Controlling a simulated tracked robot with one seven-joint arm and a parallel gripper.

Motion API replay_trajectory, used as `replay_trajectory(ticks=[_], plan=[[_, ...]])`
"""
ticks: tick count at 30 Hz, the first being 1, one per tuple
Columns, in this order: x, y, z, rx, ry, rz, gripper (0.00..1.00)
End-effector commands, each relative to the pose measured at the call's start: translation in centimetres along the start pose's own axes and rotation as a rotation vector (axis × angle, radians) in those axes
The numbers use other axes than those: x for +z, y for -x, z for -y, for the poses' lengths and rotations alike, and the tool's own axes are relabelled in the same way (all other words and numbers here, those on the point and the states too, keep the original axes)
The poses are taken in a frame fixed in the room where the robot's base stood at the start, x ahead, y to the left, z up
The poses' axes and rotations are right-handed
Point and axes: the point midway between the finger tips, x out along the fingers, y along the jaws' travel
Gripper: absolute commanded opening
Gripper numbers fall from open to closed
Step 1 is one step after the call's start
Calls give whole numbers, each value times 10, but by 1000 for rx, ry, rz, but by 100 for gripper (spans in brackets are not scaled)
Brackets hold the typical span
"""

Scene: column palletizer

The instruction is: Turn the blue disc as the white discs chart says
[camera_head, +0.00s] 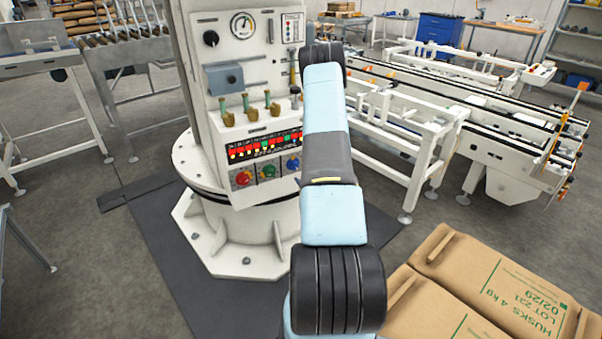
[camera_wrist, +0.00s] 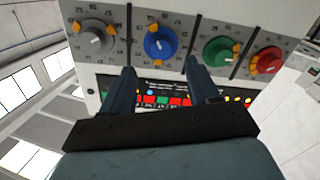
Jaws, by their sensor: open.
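The blue disc (camera_wrist: 160,43) is a round knob with a light pointer and an orange tab on its numbered dial. It also shows low on the column panel in the head view (camera_head: 293,163). In the wrist view, my gripper (camera_wrist: 160,66) is open and empty, its fingertips on either side of and just below the blue disc in the picture. I cannot tell how far off the panel they are. A small plate with coloured marks (camera_head: 292,28) sits high on the panel; I cannot tell if it is the white discs chart.
Beside the blue disc are a grey disc (camera_wrist: 97,38), a green disc (camera_wrist: 220,53) and a red disc (camera_wrist: 266,62). A lit indicator strip (camera_head: 264,144) and green-topped levers (camera_head: 248,107) are close by. Sacks (camera_head: 490,285) lie at lower right.

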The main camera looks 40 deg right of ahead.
Motion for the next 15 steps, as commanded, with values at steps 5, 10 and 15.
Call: replay_trajectory(ticks=[5,10,15], plan=[[1,34,0,2,-2,4,60],[2,55,0,1,-1,3,60],[1,64,-1,1,-1,1,60]])
